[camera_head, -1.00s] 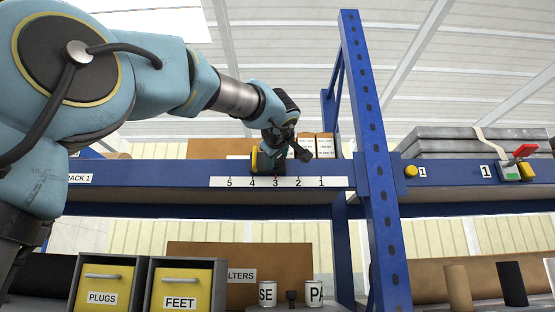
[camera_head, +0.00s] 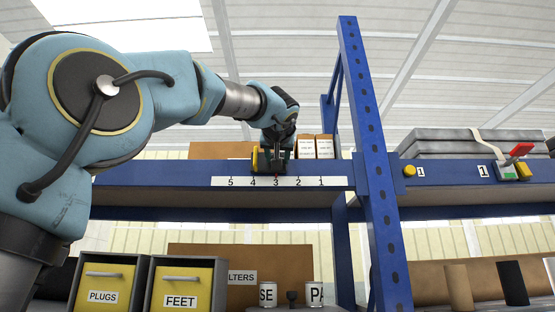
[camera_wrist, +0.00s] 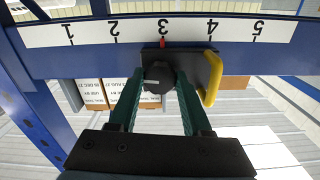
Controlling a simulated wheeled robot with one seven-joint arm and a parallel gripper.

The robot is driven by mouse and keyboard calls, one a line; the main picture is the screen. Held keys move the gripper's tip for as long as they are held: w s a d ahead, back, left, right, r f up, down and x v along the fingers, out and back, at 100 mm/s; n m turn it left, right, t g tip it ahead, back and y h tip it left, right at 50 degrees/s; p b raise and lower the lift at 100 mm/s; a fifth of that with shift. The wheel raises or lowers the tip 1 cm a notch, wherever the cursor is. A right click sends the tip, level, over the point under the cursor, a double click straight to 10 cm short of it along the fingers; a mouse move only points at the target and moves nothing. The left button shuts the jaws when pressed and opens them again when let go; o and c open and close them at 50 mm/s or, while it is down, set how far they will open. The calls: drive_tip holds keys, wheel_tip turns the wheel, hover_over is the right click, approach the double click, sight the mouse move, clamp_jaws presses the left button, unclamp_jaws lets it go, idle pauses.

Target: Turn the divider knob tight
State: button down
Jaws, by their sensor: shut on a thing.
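The divider knob (camera_wrist: 157,79) is dark and lobed with a pale line on its face. It sits on a dark divider block (camera_wrist: 181,58) with a yellow handle (camera_wrist: 212,78). A red pointer on the block lies at 3 on the number scale (camera_wrist: 137,29). My gripper (camera_wrist: 157,88) is shut on the knob, one green finger on each side. In the head view my gripper (camera_head: 276,160) is at the block, above the scale (camera_head: 240,182); the fingers largely hide the knob there.
A blue upright (camera_head: 371,150) stands right of the scale. White-labelled boxes (camera_head: 316,147) stand behind the shelf beam. A yellow button (camera_head: 410,170) and a red-handled clamp (camera_head: 518,152) are further right. Yellow drawers (camera_head: 180,290) and tins (camera_head: 268,294) are below.

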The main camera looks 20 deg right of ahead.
drive_tip(key=m+p, duration=0.2)
drive_tip(key=m, duration=1)
drive_tip(key=shift+m, duration=0.3)
idle(0.4)
drive_tip(key=shift+c, duration=1.7)
unclamp_jaws()
drive_tip(key=shift+s, duration=0.1)
drive_tip(key=b+v, duration=0.3)
drive_tip(key=v, duration=0.7)
drive_tip(key=shift+s+a, duration=0.2)
drive_tip(key=shift+s, duration=0.05)
